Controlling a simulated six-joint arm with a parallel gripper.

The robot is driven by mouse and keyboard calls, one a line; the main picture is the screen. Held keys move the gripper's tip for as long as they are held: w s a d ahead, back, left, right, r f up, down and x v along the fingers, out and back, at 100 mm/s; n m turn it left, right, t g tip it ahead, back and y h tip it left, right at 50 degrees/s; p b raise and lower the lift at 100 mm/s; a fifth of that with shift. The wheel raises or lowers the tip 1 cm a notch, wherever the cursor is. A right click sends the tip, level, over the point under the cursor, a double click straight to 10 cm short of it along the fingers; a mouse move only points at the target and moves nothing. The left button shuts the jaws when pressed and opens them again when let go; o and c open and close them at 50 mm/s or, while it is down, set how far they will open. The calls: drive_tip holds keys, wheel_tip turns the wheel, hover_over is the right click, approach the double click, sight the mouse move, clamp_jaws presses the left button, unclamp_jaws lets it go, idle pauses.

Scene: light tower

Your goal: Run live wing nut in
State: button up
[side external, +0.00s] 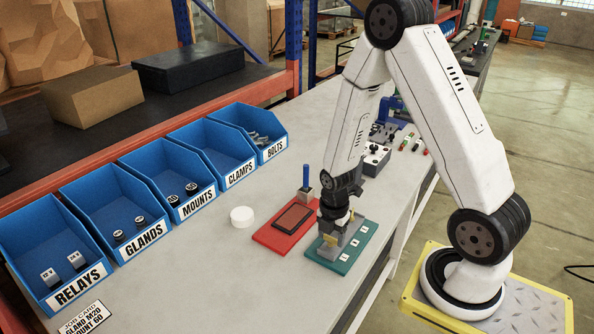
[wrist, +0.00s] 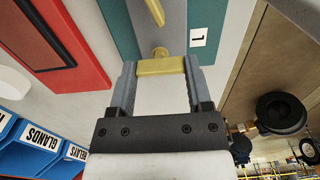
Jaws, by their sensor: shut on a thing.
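My gripper (side external: 330,238) is low over the teal plate (side external: 345,262) and points down. In the wrist view my gripper (wrist: 160,68) has its two grey fingers shut on the ends of a brass-coloured wing nut (wrist: 160,66). A small round brass end shows just beyond the nut, against a grey block (wrist: 172,32). Another brass bar (wrist: 155,10) lies farther along the block. A white label marked 1 (wrist: 198,37) is beside the block. In the side view the fingers and wrist hide most of the nut, and I cannot tell how far it is threaded.
A red board with a dark panel (side external: 294,217) lies left of the teal plate, with a blue-handled tool (side external: 305,182) behind it. A white round puck (side external: 242,217) stands farther left. Blue labelled bins (side external: 141,222) line the back. The front bench is largely clear.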

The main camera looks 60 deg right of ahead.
drive_tip(key=shift+m, duration=0.4)
